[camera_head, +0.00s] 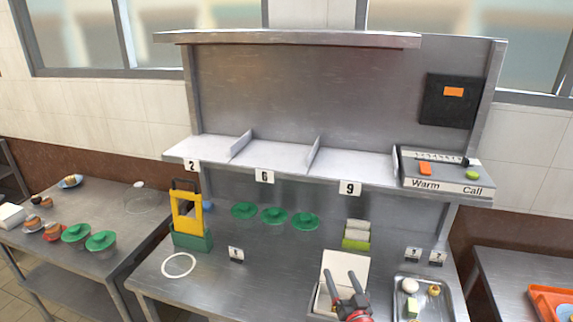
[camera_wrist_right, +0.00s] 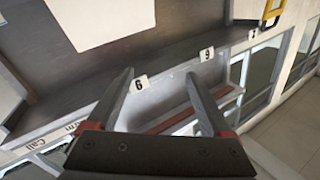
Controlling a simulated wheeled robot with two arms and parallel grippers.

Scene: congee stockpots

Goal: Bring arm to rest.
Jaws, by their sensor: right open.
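My right gripper (camera_head: 343,277) is at the bottom middle of the head view, in front of a white box (camera_head: 347,260) at the front of the steel table (camera_head: 150,284). In the right wrist view my right gripper (camera_wrist_right: 160,78) has its two dark fingers spread apart with nothing between them. The shelf with the number tags 6 (camera_wrist_right: 138,84) and 9 (camera_wrist_right: 206,53) shows beyond the fingers, seen at a tilt. Whether the gripper touches the white box cannot be told. My left gripper is in neither view.
A metal tray (camera_head: 441,312) with small food pieces lies right of the gripper. Green lids (camera_head: 274,215), a yellow-and-green holder (camera_head: 190,222) and a white ring (camera_head: 179,265) are on the table. A shelf (camera_head: 281,158) with dividers and a Warm/Call panel (camera_head: 447,177) overhang it.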

